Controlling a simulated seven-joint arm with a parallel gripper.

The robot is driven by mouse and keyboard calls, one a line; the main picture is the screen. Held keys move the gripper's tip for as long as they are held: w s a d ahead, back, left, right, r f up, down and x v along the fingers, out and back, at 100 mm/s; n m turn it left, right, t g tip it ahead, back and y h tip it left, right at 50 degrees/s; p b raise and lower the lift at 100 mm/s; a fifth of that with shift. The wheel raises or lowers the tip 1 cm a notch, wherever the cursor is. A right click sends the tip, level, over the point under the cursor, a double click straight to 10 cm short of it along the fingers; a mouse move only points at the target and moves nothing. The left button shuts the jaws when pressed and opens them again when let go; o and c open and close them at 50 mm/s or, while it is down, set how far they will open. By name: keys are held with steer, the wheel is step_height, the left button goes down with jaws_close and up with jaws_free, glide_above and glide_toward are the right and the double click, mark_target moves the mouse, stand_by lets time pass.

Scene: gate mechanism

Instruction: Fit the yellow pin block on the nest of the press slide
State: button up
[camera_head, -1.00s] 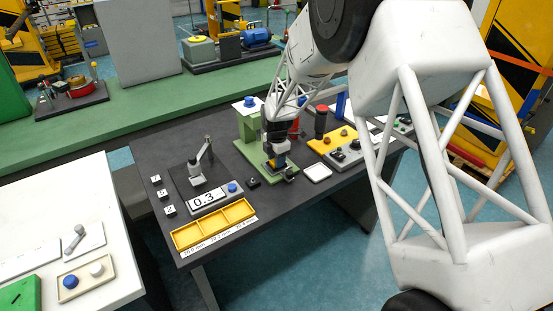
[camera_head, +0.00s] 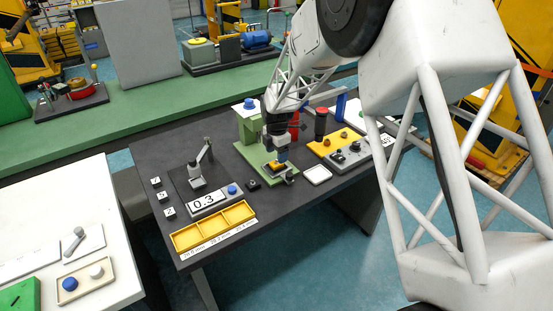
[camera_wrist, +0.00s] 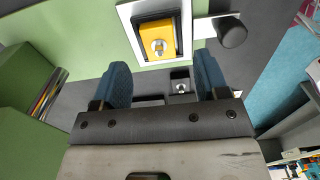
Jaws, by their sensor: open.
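The yellow pin block (camera_wrist: 154,34) lies inside the dark recess of a white-rimmed nest (camera_wrist: 127,12) in the wrist view, with a round metal pin on its face. I cannot tell whether it is fully seated. It shows as a small yellow patch in the head view (camera_head: 271,166), on the green press (camera_head: 247,127). My gripper (camera_wrist: 160,84) is open and empty; its two blue fingertips are apart, on the near side of the block and clear of it. In the head view my gripper (camera_head: 281,155) is over the press base, partly hiding the nest.
A dark round knob (camera_wrist: 232,36) sticks out beside the nest. The green press column (camera_wrist: 25,85) stands close at the left in the wrist view. A white square pad (camera_head: 317,175), a yellow control box (camera_head: 335,142) and a yellow tray (camera_head: 214,226) are nearby on the dark table.

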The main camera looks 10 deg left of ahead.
steer(key=shift+r, duration=1.8)
steer(key=shift+s+d+r, duration=0.15)
steer(key=shift+d+r, duration=0.15)
steer(key=s+d+r+m+t, duration=0.1)
steer(key=s+d+r+m, duration=1.2)
steer(key=s+d+r, duration=0.65)
steer(key=s+d+m, duration=0.7)
steer(key=s, duration=0.5)
steer(key=s+d+m+t, duration=0.1)
steer(key=s+d+m, duration=0.6)
steer(key=s, duration=0.6)
steer(key=shift+s+d+r+t, duration=0.2)
steer(key=shift+d+r+t, duration=0.05)
steer(key=shift+d+t, duration=0.05)
